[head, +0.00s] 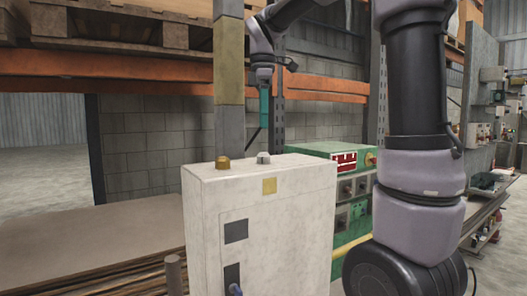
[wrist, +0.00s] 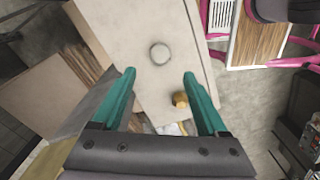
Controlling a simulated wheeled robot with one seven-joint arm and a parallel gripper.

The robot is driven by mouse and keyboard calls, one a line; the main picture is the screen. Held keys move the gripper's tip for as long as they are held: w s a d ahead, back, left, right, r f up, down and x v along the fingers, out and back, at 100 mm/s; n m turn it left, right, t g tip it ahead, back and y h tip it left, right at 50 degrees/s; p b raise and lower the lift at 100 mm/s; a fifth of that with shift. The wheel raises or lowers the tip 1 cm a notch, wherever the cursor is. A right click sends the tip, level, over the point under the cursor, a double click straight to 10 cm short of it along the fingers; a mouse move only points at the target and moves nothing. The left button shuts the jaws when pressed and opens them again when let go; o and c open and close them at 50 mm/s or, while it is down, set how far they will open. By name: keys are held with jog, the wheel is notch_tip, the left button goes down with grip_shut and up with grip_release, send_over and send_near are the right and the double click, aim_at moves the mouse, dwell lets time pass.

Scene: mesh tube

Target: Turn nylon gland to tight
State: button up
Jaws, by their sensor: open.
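The nylon gland, a small pale grey round fitting (head: 263,158), stands on top of a white cabinet (head: 312,195). In the wrist view the gland (wrist: 159,53) lies just beyond my fingertips, roughly centred between them. A brass-coloured gland (head: 222,163) stands to its left on the same top; it also shows in the wrist view (wrist: 180,99), near the right finger. My gripper (wrist: 159,74) has two teal fingers, spread apart with nothing between them. In the head view my gripper (head: 264,124) points down above the cabinet, clear of the nylon gland. Whether the gland is tight cannot be seen.
A grey and yellow post (head: 229,85) rises behind the cabinet. A green equipment box (head: 320,149) stands behind it at the right. Pallet racking with an orange beam (head: 110,65) crosses the back. Flat sheets (head: 100,235) lie at the left. Pink-framed furniture (wrist: 218,45) shows in the wrist view.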

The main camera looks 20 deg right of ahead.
aim_at(263, 153)
notch_tip(263, 153, down, 9)
jog(key=shift+f, duration=0.1)
dwell(0.3)
grip_shut()
